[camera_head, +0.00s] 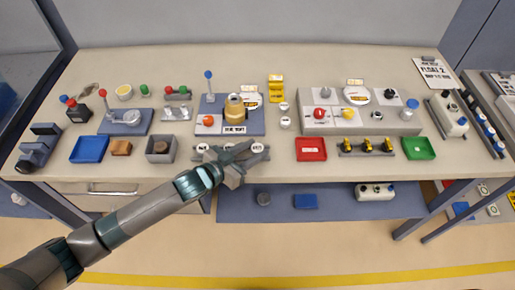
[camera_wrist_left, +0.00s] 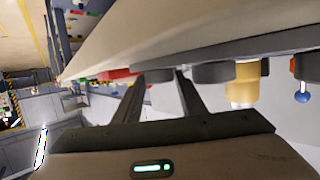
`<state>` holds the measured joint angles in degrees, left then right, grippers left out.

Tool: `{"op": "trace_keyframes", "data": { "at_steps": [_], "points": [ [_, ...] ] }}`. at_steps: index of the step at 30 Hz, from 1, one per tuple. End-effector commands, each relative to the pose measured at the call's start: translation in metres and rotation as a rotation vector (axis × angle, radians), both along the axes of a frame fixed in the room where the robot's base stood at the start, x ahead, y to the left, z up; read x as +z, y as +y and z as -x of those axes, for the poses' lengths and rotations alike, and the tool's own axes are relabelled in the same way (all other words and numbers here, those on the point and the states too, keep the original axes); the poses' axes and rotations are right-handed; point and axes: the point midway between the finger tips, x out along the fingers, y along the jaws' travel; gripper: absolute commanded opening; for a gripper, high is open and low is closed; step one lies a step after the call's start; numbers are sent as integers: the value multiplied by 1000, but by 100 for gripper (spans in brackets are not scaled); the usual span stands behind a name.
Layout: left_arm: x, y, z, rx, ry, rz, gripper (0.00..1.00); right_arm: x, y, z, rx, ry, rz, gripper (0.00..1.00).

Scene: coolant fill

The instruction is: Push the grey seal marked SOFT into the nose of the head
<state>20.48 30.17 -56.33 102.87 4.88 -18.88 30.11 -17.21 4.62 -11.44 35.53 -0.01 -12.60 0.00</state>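A row of grey round pieces with white labels stands at the front edge of the bench, one at the left (camera_head: 203,147) and one at the right (camera_head: 258,148). Their lettering is too small to read, so I cannot tell which is SOFT. My left gripper (camera_head: 243,160) reaches over the front edge at this row and partly covers the middle. In the left wrist view its two fingers (camera_wrist_left: 160,82) are apart, with a grey round piece (camera_wrist_left: 158,75) at their tips; contact is unclear. A brass-coloured body (camera_head: 235,110) stands behind on a blue-grey plate, perhaps the head; its nose is not distinguishable.
A grey bin (camera_head: 160,149) and blue tray (camera_head: 88,149) lie left of the gripper. A red tray (camera_head: 311,148) lies right. A blue-knobbed lever (camera_head: 209,82) stands behind near the brass body. The bench front between row and red tray is clear.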

Motion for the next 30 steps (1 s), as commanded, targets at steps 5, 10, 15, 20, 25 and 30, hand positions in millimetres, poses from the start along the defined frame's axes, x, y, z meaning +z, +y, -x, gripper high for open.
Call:
{"op": "trace_keyframes", "data": {
  "at_steps": [5,10,15,20,25,30],
  "points": [
    [0,0,0,0,0,0,37,0,0,0,0,0,0,31],
    [0,0,0,0,0,0,37,0,0,0,0,0,0,31],
    [0,1,0,0,0,0,11,0,0,0,0,0,0,31],
    [0,0,0,0,0,0,11,0,0,0,0,0,0,31],
    [1,0,0,0,0,0,11,-1,0,0,0,0,0,31],
    [7,1,0,1,-2,0,11,-4,1,0,0,0,-1,31]
  ]
}}
